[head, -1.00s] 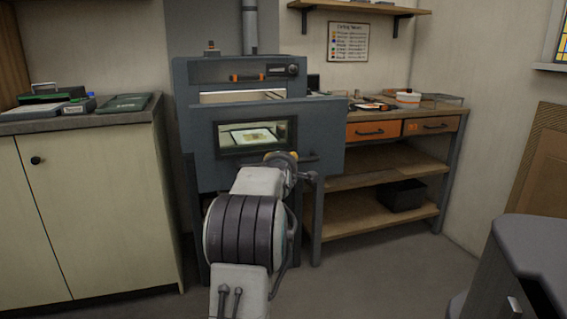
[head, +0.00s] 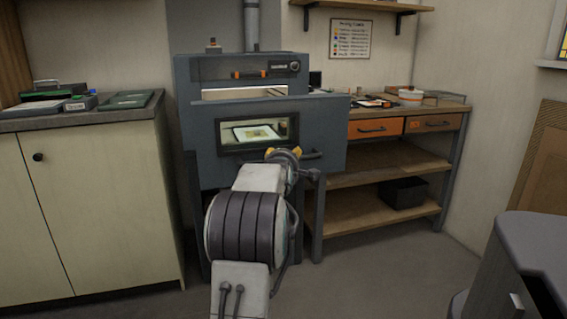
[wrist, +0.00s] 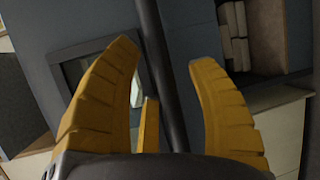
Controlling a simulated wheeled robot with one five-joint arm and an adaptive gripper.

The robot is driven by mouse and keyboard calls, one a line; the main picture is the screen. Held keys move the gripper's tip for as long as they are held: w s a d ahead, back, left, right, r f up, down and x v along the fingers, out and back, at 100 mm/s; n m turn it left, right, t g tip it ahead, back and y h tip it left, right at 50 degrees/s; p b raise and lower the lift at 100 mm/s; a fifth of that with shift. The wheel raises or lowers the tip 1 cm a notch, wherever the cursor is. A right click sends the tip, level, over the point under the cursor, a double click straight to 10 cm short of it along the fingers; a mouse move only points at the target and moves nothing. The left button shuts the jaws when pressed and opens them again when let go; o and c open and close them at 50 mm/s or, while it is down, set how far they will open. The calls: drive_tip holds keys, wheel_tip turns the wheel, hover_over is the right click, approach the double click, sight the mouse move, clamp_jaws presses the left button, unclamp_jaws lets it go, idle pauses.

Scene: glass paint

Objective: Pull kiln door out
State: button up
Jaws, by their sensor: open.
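The kiln door (head: 325,125) is a grey panel with a dark-framed window, and it stands out from the front of the grey kiln (head: 185,75). A light gap shows above the door's top edge. A dark bar handle (head: 312,155) runs along the door's lower right front. My gripper (head: 283,151) is at this handle, partly hidden by my wrist. In the wrist view, the yellow fingers of my gripper (wrist: 165,100) are open. The handle (wrist: 164,70) passes between them, with space showing on both sides. The door window also shows behind the left finger.
A cream cabinet (head: 95,210) stands at the left. A wooden bench with orange drawers (head: 375,129) and shelves stands right of the kiln. A grey unit (head: 535,245) is at the lower right. The floor between is clear.

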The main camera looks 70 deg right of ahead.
drive_tip(key=v, duration=1.1)
drive_tip(key=shift+a, duration=0.3)
drive_tip(key=shift+r, duration=0.15)
drive_tip(key=w+a+r+t+y+p, duration=0.1)
drive_tip(key=w+a+r+y+p, duration=0.15)
drive_tip(key=w+a+p, duration=0.5)
drive_tip(key=w+a+r+m+t+y+p, duration=0.1)
drive_tip(key=w+a+r+t+y+p, duration=0.2)
drive_tip(key=a, duration=0.7)
drive_tip(key=w+a+r+y+p, duration=0.1)
drive_tip(key=w+a+y+p, duration=0.2)
drive_tip(key=w+a+p, duration=0.35)
drive_tip(key=s+a+r+m+y+p, duration=0.15)
drive_tip(key=a+y+p, duration=0.35)
drive_tip(key=a, duration=1.2)
drive_tip(key=s+a+r+m+g+y+p, duration=0.1)
drive_tip(key=s+a+r+g+y+p, duration=0.1)
drive_tip(key=s+a+p, duration=0.7)
drive_tip(key=shift+s+a+r+g, duration=0.75)
drive_tip(key=shift+s+a+g, duration=0.3)
drive_tip(key=shift+a, duration=0.45)
